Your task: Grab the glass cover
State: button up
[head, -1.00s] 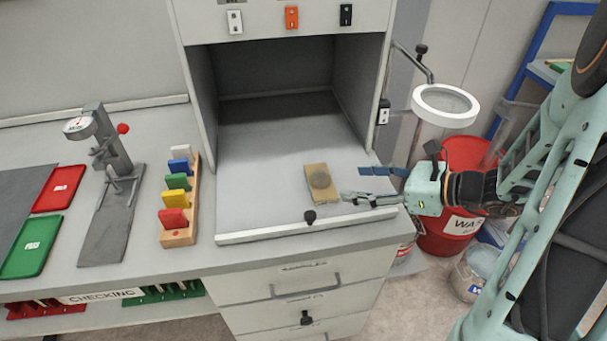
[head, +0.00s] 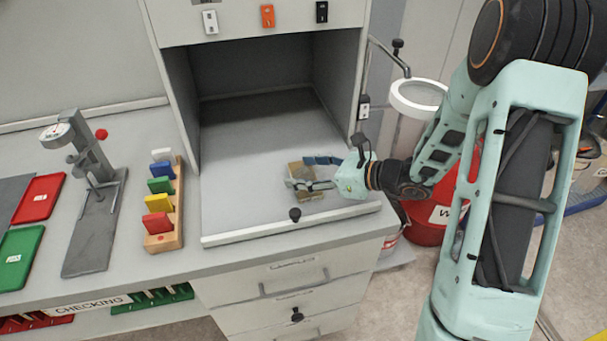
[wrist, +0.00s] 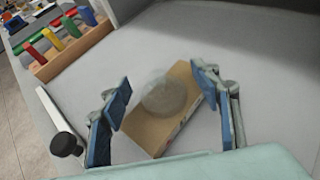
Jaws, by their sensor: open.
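The glass cover (wrist: 165,97) is a round, clear, greyish piece resting on a tan block (wrist: 150,135) inside the grey booth. In the wrist view it lies between and slightly ahead of the two blue finger pads of my gripper (wrist: 162,95). The fingers are wide apart, and I see no contact with the cover. In the head view my gripper (head: 312,172) reaches in from the right over the tan block (head: 297,170). There its fingers mostly hide the cover.
A black knob (head: 295,214) stands by the booth's front lip (head: 290,225). A wooden rack with coloured plates (head: 165,240) and a gauge stand (head: 95,205) are on the left. A ring magnifier (head: 418,97) is at right. The booth floor behind the block is clear.

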jog(key=shift+c, duration=0.3)
jog(key=c, duration=1.2)
